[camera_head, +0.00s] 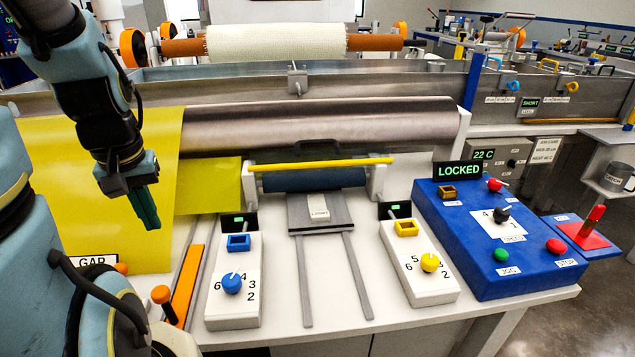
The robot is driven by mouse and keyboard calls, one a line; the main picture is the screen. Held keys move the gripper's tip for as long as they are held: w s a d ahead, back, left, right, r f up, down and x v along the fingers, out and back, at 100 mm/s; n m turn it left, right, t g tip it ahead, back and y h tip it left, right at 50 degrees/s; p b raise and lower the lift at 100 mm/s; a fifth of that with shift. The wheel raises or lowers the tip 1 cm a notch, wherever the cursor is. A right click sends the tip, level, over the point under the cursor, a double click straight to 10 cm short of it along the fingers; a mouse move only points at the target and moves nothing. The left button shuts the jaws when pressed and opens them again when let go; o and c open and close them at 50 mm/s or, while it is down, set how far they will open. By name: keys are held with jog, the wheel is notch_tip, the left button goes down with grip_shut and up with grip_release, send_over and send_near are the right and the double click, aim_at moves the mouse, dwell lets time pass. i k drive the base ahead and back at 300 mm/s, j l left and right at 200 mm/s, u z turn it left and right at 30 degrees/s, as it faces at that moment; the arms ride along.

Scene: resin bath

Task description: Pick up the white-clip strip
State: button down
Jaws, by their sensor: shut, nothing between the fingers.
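I cannot make out a strip with a white clip for certain in the head view. A white labelled block (319,208) sits on a grey plate (333,222) at the middle of the bench, but I cannot tell whether it is a clip. An orange strip (184,284) lies on the bench at the left, with no white clip visible on it. My gripper (147,222) hangs at the left, pointing down in front of the yellow sheet (150,150). Its dark green fingers are shut and empty. My arm covers part of the left side.
Two white dial boxes (233,300) (420,275) stand either side of two grey rails. A blue control box (490,240) with a "LOCKED" display (458,172) is at right. A yellow bar (320,164) and large metal roller (320,125) lie behind. The bench between the rails is clear.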

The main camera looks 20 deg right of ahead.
aim_at(319, 213)
jog(key=u, duration=0.4)
jog(key=k+u, duration=0.75)
jog(key=k+j+u, duration=0.15)
jog(key=k, duration=0.65)
jog(key=i+l, duration=0.1)
jog(key=l, duration=0.35)
jog(key=i, duration=0.05)
